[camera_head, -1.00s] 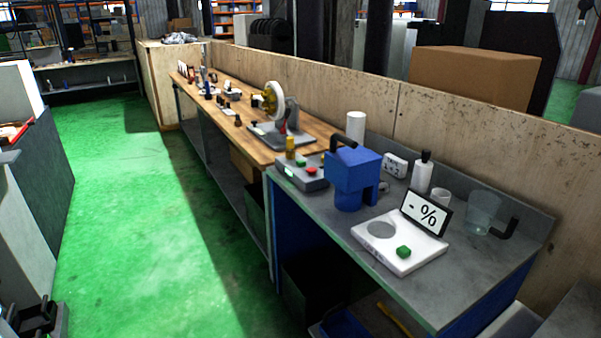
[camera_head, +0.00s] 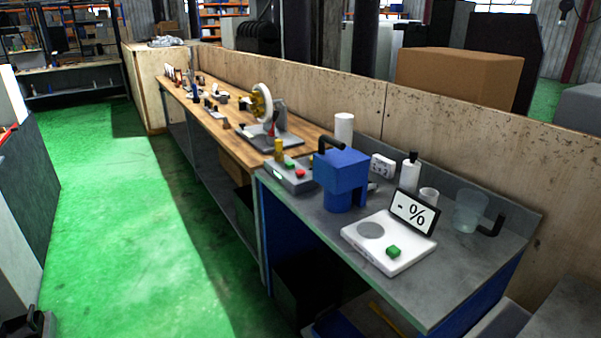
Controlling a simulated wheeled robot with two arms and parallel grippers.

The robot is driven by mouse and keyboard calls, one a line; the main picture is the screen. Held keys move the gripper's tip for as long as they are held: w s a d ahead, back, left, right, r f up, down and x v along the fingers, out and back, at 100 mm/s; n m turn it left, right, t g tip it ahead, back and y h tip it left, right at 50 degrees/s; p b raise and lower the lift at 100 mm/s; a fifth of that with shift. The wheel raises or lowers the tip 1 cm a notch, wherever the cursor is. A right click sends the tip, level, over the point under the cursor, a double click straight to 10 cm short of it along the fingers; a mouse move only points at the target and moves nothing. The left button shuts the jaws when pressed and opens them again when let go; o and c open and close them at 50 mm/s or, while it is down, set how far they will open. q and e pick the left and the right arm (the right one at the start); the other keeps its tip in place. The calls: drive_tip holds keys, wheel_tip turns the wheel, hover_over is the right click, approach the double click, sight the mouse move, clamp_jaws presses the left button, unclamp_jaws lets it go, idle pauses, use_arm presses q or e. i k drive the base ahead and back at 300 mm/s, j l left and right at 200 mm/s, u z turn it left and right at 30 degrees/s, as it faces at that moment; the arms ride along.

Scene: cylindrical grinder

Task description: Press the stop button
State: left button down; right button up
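A grey control box (camera_head: 290,177) sits on the grey bench, at the end where it meets the wooden-topped bench. It carries a red button (camera_head: 299,174), a green button (camera_head: 289,163) and a yellow upright part (camera_head: 279,150). The red button looks like the stop button; no label is readable. A dark part at the bottom left corner looks like my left gripper (camera_head: 27,325). It is cut off by the picture edge and far from the box, and its fingers are not clear. My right gripper is not in view.
A blue machine (camera_head: 341,178) stands close right of the control box. A white scale (camera_head: 388,246) with a percent sign (camera_head: 414,212), bottles and cups fill the grey bench (camera_head: 325,218). A grinding wheel (camera_head: 262,104) stands behind. The green floor (camera_head: 120,230) left of the benches is clear.

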sight(299, 173)
drive_tip(key=i+j+z, duration=0.2)
drive_tip(key=z, duration=0.3)
drive_tip(key=i+j+z, duration=0.15)
drive_tip(key=z, duration=0.3)
drive_tip(key=i+j, duration=0.15)
drive_tip(key=j, duration=0.2)
drive_tip(key=i+j+z, duration=0.15)
drive_tip(key=j, duration=0.2)
drive_tip(key=i+j, duration=0.1)
drive_tip(key=j, duration=0.3)
drive_tip(key=i+j+z, duration=0.1)
drive_tip(key=j, duration=0.25)
drive_tip(key=i+j, duration=0.15)
drive_tip(key=j, duration=0.25)
drive_tip(key=i+j+z, duration=0.15)
drive_tip(key=j, duration=0.25)
drive_tip(key=k, duration=0.05)
